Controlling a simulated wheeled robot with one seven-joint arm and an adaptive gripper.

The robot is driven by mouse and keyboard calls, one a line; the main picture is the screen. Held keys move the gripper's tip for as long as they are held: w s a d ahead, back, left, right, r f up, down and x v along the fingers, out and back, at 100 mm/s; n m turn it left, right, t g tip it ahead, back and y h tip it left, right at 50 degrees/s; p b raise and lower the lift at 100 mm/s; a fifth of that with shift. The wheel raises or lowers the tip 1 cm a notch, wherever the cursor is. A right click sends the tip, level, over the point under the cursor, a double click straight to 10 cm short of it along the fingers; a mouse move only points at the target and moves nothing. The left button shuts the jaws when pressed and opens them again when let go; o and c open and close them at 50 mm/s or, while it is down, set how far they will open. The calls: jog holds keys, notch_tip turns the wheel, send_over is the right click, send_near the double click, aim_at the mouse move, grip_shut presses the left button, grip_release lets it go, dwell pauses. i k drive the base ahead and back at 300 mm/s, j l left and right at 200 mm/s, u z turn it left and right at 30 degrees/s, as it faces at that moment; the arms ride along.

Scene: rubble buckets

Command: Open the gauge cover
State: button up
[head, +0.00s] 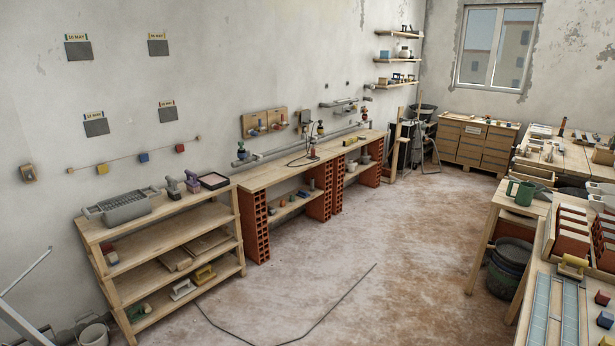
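I cannot pick out a gauge or its cover for certain in the head view. My gripper is not in view.
A wooden shelf unit (160,244) stands against the left wall with a grey trough (123,207) on top. Tables with tile trays (557,310) and a dark bucket (510,267) are at right. The middle floor is mostly clear, with a dark cable (343,300) across it.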

aim_at(306, 120)
jog(key=i, duration=0.95)
jog(key=i+l+z, duration=0.1)
jog(key=i, duration=1.75)
jog(key=i+j+z, duration=0.1)
jog(key=i, duration=0.85)
jog(key=i+j, duration=0.1)
jog(key=i, duration=0.85)
jog(key=i+j, duration=0.1)
jog(key=i, duration=0.8)
jog(key=i+j+z, duration=0.1)
jog(key=i+z, duration=0.15)
jog(key=i, duration=0.3)
jog(key=i+j+z, duration=0.25)
jog(key=i, duration=0.3)
jog(key=l, duration=0.1)
